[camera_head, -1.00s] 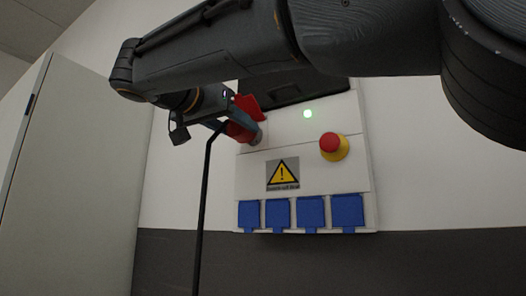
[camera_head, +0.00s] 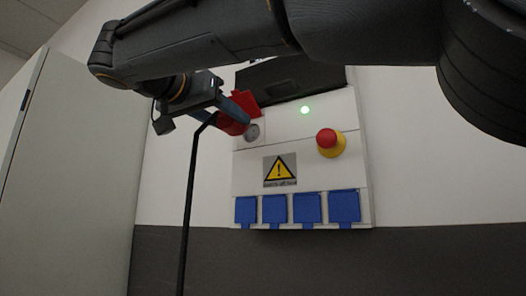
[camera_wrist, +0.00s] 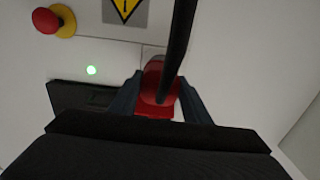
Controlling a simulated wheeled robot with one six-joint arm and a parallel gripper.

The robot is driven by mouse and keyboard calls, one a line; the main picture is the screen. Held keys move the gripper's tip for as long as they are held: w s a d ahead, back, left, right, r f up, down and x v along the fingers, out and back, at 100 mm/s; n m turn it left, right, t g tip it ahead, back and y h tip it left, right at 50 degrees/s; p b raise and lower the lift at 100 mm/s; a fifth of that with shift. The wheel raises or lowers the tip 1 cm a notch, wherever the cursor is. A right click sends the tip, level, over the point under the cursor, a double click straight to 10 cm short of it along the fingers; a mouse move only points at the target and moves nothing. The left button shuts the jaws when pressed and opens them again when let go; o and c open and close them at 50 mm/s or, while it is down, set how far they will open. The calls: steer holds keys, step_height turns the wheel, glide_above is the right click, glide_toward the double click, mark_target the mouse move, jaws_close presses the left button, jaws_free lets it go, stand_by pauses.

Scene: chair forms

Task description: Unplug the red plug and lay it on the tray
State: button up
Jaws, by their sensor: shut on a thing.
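The red plug (camera_head: 231,125) is held between the fingers of my gripper (camera_head: 232,110), just left of the grey round socket (camera_head: 252,132) on the white wall panel. The socket's face now shows, and the plug appears to be out of it. A red flap (camera_head: 243,102) stands raised above the socket. A black cable (camera_head: 189,205) hangs down from the plug. In the wrist view, the plug (camera_wrist: 153,84) sits between the two fingers, with the cable crossing in front. The tray is not in view.
The white panel (camera_head: 318,175) carries a green light (camera_head: 304,110), a red emergency button (camera_head: 328,141), a warning sign (camera_head: 280,170) and a row of blue socket covers (camera_head: 307,208). A grey cabinet (camera_head: 75,170) stands at left.

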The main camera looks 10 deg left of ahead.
mark_target(218, 113)
steer(key=shift+s, duration=0.15)
steer(key=shift+b+v, duration=0.3)
steer(key=shift+v, duration=2.1)
steer(key=shift+a, duration=0.1)
